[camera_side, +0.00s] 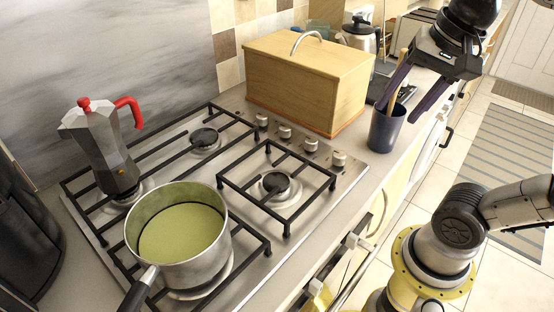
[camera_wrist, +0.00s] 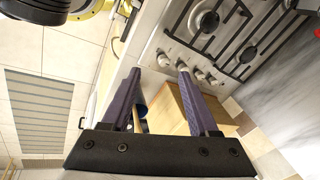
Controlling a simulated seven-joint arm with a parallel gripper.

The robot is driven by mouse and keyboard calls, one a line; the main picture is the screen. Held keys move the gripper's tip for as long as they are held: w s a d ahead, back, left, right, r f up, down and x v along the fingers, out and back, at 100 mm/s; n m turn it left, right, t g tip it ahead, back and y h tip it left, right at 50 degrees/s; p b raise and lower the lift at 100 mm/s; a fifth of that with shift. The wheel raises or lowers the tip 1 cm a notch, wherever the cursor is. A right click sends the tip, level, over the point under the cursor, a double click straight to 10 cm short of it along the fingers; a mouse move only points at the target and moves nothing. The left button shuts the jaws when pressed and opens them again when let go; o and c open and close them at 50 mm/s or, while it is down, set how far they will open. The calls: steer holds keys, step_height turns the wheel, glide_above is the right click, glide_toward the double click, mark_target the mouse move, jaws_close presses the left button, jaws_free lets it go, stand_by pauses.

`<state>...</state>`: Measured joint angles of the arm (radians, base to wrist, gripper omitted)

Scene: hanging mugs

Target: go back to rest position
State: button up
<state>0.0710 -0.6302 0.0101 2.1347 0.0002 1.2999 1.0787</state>
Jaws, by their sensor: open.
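My gripper (camera_side: 396,111) is at the upper right of the side view, open and empty, with its two purple fingers pointing down and apart. It is above or near a dark blue cup (camera_side: 386,133) that stands on the counter with wooden utensils (camera_side: 393,82) in it. In the wrist view the fingers of my gripper (camera_wrist: 159,73) stand apart. Part of the blue cup (camera_wrist: 140,104) and a utensil (camera_wrist: 139,124) show between them, partly hidden. I cannot tell the exact height of the fingers over the cup. No mug hanging on anything is visible.
A wooden box (camera_side: 300,80) with a metal handle stands behind the stove (camera_side: 330,185). A pot (camera_side: 180,240) with greenish contents and a moka pot (camera_side: 104,150) sit on the burners. A metal kettle (camera_side: 360,38) stands farther back. Tiled floor (camera_side: 480,105) lies right of the counter.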

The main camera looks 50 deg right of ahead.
step_height(320, 180, down, 8)
steer(key=a+n+t, duration=0.1)
steer(key=n, duration=1.2)
steer(key=shift+t, duration=0.4)
steer(key=shift+s+a, duration=0.1)
